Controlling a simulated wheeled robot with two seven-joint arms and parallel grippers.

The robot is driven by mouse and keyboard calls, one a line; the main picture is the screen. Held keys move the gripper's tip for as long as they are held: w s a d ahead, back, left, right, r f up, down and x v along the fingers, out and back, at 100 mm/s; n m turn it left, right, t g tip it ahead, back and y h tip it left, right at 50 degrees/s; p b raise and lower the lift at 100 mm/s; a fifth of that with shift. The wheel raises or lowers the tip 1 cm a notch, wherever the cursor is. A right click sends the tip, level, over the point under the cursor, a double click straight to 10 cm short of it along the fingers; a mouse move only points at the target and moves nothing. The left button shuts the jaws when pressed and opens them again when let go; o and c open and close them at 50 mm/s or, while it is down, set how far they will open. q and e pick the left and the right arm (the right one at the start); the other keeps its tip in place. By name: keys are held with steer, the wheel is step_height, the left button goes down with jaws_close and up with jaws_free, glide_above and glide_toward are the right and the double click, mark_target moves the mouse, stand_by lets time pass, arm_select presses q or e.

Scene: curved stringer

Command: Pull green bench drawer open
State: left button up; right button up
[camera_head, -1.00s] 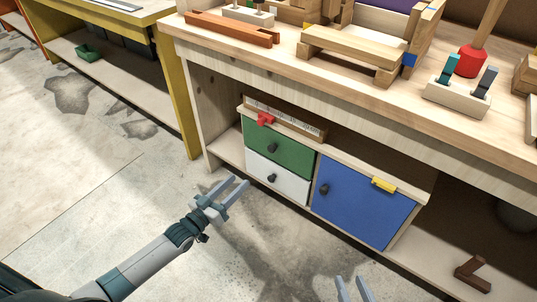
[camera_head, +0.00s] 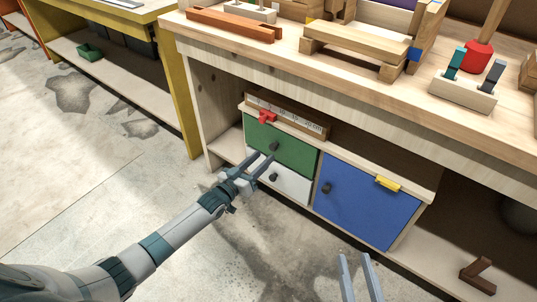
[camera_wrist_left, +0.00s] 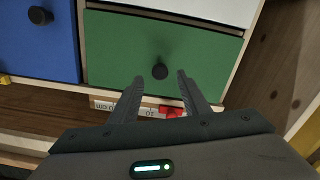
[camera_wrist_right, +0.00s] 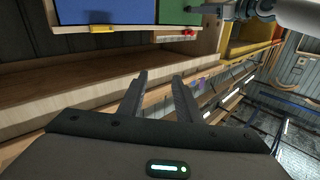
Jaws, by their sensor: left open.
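The green drawer (camera_head: 290,149) with a dark round knob (camera_head: 273,146) sits shut in the cabinet under the bench. My left gripper (camera_head: 262,161) is open just in front of it. In the left wrist view, where the cabinet appears upside down, the knob (camera_wrist_left: 160,71) lies between the lines of the two fingers, near their tips, with the green front (camera_wrist_left: 205,50) behind it. I cannot tell whether the fingers touch the front. My right gripper (camera_head: 358,262) is open and empty, low over the floor; its fingers also show in the right wrist view (camera_wrist_right: 158,78).
A white drawer (camera_head: 292,185) is below the green one and a blue door (camera_head: 365,203) to its right. A red clip (camera_head: 267,116) and a ruler (camera_head: 300,119) lie above the green drawer. A yellow clip (camera_head: 388,184) is above the blue door. Floor in front is clear.

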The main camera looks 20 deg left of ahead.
mark_target(272, 149)
arm_select(q)
steer(key=shift+b+x, duration=0.4)
steer(key=shift+x, duration=1.9)
arm_select(e)
steer(key=shift+s+a+r+t+y, duration=0.1)
steer(key=shift+s+r+t+y, duration=0.15)
steer(key=shift+r+t, duration=0.5)
steer(key=shift+s+a+r+t+y, duration=0.15)
steer(key=shift+s+r+t, duration=0.15)
steer(key=shift+r, duration=0.8)
arm_select(q)
jaws_close()
